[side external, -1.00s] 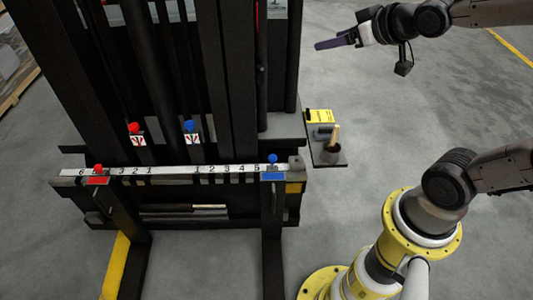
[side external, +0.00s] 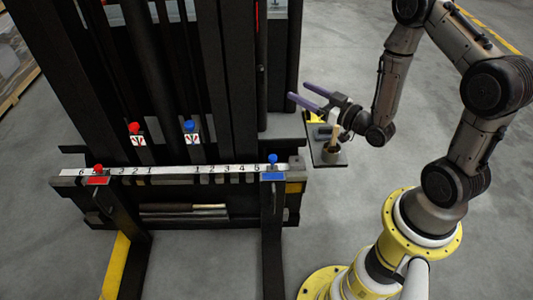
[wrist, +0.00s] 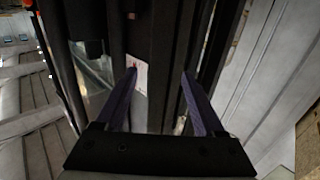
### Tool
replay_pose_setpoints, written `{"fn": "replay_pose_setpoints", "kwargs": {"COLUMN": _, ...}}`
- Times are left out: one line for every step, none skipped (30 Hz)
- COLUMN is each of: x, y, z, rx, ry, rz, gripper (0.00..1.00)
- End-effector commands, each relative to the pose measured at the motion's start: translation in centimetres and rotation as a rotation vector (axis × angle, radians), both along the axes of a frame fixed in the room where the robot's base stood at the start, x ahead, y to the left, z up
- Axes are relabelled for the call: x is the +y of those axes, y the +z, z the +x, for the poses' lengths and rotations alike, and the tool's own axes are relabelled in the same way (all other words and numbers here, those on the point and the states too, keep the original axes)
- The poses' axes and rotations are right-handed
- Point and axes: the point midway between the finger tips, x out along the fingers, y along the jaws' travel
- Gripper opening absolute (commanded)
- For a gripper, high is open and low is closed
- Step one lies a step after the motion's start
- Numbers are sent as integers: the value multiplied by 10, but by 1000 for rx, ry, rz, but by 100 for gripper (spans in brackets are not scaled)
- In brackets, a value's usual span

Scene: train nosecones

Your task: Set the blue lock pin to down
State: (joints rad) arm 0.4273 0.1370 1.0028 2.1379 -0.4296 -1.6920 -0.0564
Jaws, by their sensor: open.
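A blue-knobbed pin (side external: 272,159) stands at the right end of the forklift's numbered carriage bar, above a blue plate (side external: 273,176). Its knob stands above the bar. A second blue knob (side external: 189,126) sits further back on the mast, above a small arrow label (side external: 192,138). My gripper (side external: 298,90) is open and empty, with two purple fingers pointing left beside the mast's right side, above and behind the pin. In the wrist view the open fingers (wrist: 158,73) face the dark mast and a white label with a red mark (wrist: 138,75). No blue knob is clear there.
A red knob (side external: 98,168) is at the bar's left end and another red knob (side external: 134,127) is on the mast. A small side shelf (side external: 330,155) holding a wooden-handled tool lies below my gripper. Open floor lies to the right.

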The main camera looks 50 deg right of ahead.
Motion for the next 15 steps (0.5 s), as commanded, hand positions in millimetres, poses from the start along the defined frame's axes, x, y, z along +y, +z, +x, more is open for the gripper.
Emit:
{"fn": "replay_pose_setpoints", "kwargs": {"x": 0, "y": -24, "z": 0, "rx": 11, "ry": 1, "rz": 5, "gripper": 71}}
{"fn": "replay_pose_setpoints", "kwargs": {"x": 1, "y": -35, "z": -1, "rx": 11, "ry": 1, "rz": 6, "gripper": 71}}
{"fn": "replay_pose_setpoints", "kwargs": {"x": 1, "y": -48, "z": 0, "rx": 9, "ry": 2, "rz": 5, "gripper": 71}}
{"fn": "replay_pose_setpoints", "kwargs": {"x": 1, "y": -58, "z": -1, "rx": 8, "ry": 1, "rz": 4, "gripper": 71}}
{"fn": "replay_pose_setpoints", "kwargs": {"x": 1, "y": -68, "z": -1, "rx": 7, "ry": 1, "rz": 5, "gripper": 71}}
{"fn": "replay_pose_setpoints", "kwargs": {"x": 1, "y": -81, "z": 0, "rx": 6, "ry": 1, "rz": 3, "gripper": 71}}
{"fn": "replay_pose_setpoints", "kwargs": {"x": 1, "y": -91, "z": -1, "rx": 6, "ry": 1, "rz": 3, "gripper": 71}}
{"fn": "replay_pose_setpoints", "kwargs": {"x": 0, "y": -101, "z": 0, "rx": 4, "ry": 1, "rz": 3, "gripper": 71}}
{"fn": "replay_pose_setpoints", "kwargs": {"x": 1, "y": -114, "z": -1, "rx": 5, "ry": 1, "rz": 3, "gripper": 71}}
{"fn": "replay_pose_setpoints", "kwargs": {"x": 0, "y": -123, "z": -1, "rx": 3, "ry": 0, "rz": 2, "gripper": 71}}
{"fn": "replay_pose_setpoints", "kwargs": {"x": 0, "y": -133, "z": 0, "rx": 3, "ry": 1, "rz": 2, "gripper": 71}}
{"fn": "replay_pose_setpoints", "kwargs": {"x": 1, "y": -146, "z": -1, "rx": 3, "ry": 1, "rz": 3, "gripper": 71}}
{"fn": "replay_pose_setpoints", "kwargs": {"x": 0, "y": -155, "z": 0, "rx": 1, "ry": 1, "rz": 2, "gripper": 71}}
{"fn": "replay_pose_setpoints", "kwargs": {"x": 1, "y": -165, "z": 0, "rx": 2, "ry": 1, "rz": 2, "gripper": 71}}
{"fn": "replay_pose_setpoints", "kwargs": {"x": 1, "y": -178, "z": -1, "rx": 1, "ry": 1, "rz": 1, "gripper": 71}}
